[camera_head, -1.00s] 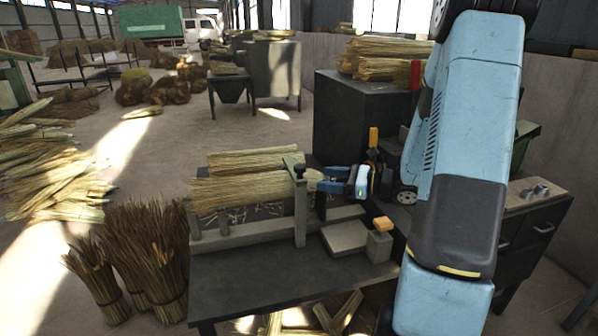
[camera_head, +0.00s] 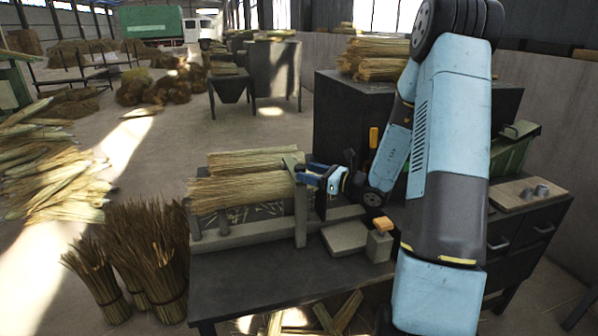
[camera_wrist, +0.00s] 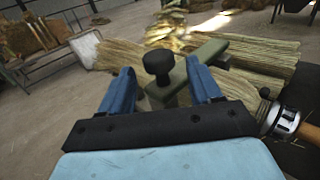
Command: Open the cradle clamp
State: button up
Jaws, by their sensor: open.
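The cradle clamp (camera_head: 301,215) is a grey-green post with a short top arm, at the right end of a cradle on the dark bench. A bundle of straw (camera_head: 240,190) lies in the cradle under it. My gripper (camera_head: 308,173) is at the top of the clamp and covers its knob in the head view. In the wrist view, the black knob (camera_wrist: 158,63) stands between the two blue fingers of my open gripper (camera_wrist: 160,70), with a visible gap on each side. The clamp's green arm (camera_wrist: 212,49) runs off to the upper right.
A grey block (camera_head: 345,238) and a small post with an orange top (camera_head: 381,225) stand on the bench right of the clamp. A dark cabinet (camera_head: 340,110) rises behind. Upright straw bundles (camera_head: 150,260) stand on the floor at the left.

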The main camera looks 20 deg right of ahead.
aim_at(300, 170)
jog(key=shift+x, duration=1.9)
